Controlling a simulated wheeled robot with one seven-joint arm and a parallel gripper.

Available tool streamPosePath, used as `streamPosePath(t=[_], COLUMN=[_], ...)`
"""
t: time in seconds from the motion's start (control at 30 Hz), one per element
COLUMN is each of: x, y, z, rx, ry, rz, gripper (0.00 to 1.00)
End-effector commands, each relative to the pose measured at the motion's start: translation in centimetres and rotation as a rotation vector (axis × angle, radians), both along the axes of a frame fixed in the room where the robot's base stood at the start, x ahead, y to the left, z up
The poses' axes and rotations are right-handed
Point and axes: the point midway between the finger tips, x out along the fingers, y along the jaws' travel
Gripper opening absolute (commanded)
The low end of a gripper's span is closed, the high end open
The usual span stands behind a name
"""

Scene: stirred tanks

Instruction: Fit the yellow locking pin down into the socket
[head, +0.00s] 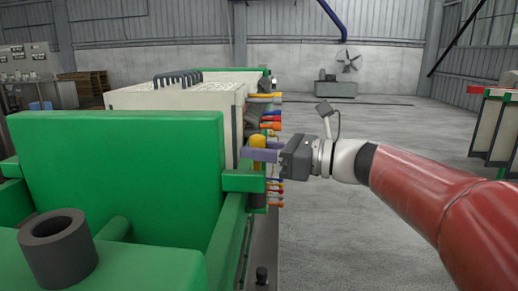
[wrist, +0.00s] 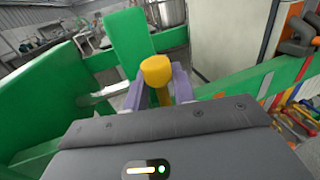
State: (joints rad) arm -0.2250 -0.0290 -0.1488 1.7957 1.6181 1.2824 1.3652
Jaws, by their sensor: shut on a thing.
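The yellow locking pin (head: 258,141) has a thick rounded head and a thinner shaft. My gripper (head: 260,155) is shut on it, with the purple fingers on both sides of the shaft below the head. The wrist view shows the pin (wrist: 156,70) looking roughly upright between the fingers (wrist: 160,92). The pin is beside the end of a green frame block (head: 243,181). The pin's lower end is hidden by the fingers and frame. A dark, tube-like part (head: 258,200) shows below the gripper; I cannot tell if it is the socket.
A tall green plate (head: 120,170) and a dark hollow cylinder (head: 58,248) are at the left. Cream plates (head: 175,95) with a row of coloured hoses (head: 270,125) stand behind the gripper. The grey floor (head: 345,240) at the right is clear.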

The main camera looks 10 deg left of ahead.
Motion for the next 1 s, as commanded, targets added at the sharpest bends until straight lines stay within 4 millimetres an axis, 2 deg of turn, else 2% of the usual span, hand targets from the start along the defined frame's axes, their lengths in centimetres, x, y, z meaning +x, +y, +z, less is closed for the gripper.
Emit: streamPosePath(t=[0.9, 0.93, 1.0], x=[0.0, 0.0, 0.0], y=[0.0, 0.0, 0.0], z=[-2.4, -2.3, -2.3], rx=[0.0, -0.001, -0.001], ry=[0.0, 0.0, 0.0], rz=[0.0, 0.0, 0.001], gripper=[0.04, 0.3, 0.39])
